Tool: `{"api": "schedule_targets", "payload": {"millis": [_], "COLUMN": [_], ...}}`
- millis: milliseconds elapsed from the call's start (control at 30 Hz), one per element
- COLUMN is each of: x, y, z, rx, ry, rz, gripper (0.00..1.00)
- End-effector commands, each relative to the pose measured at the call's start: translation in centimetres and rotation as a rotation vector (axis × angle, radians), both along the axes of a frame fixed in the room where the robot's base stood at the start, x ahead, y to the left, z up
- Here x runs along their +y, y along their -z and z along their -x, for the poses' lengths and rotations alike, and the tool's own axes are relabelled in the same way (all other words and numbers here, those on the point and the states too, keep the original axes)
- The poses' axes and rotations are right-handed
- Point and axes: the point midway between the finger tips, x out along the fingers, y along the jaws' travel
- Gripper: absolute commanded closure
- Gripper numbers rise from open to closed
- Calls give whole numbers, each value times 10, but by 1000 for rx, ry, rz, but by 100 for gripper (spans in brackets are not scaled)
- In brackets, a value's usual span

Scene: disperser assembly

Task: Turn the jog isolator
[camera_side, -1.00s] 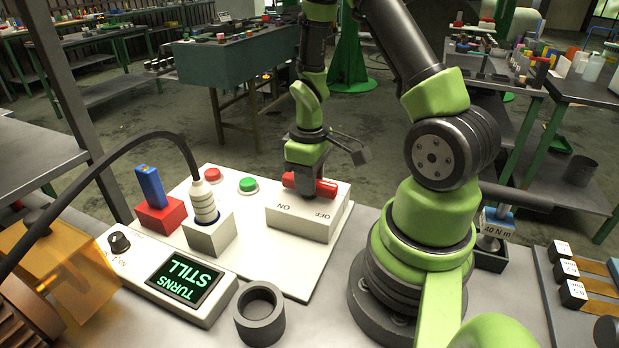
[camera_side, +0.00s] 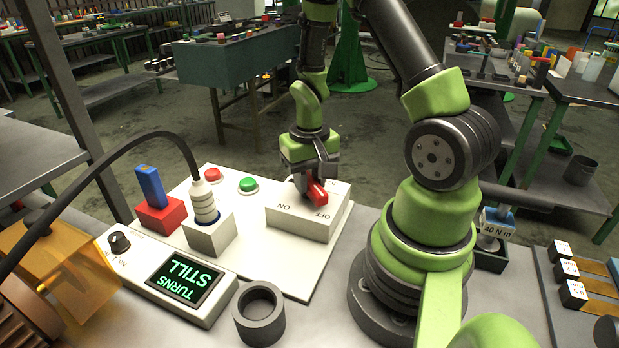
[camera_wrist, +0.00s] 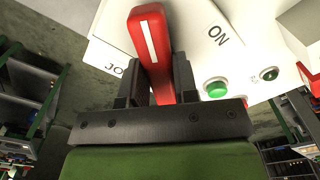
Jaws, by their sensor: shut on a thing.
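The jog isolator is a white box (camera_side: 291,222) marked ON and OFF, with a red handle (camera_side: 317,193) on top. In the side view the handle points toward the camera, to the side of the OFF mark. My gripper (camera_side: 309,184) reaches down from above and is shut on the red handle. The wrist view shows the handle (camera_wrist: 152,45), with a white line along it, between my two dark fingers. The ON mark is to its right there, and part of the other lettering is hidden behind the handle and fingers.
A green button (camera_side: 248,184) and a red button (camera_side: 212,174) sit on the white panel. A dark cup (camera_side: 259,312) is in front.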

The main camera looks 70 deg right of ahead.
Motion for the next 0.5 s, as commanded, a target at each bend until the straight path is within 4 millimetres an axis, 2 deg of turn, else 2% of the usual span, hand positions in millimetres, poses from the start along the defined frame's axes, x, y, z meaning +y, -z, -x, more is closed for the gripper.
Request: {"api": "schedule_targets", "payload": {"millis": [500], "x": [1], "y": [0], "z": [1], "rx": [2], "ry": [487], "rz": [-1], "gripper": [96]}}
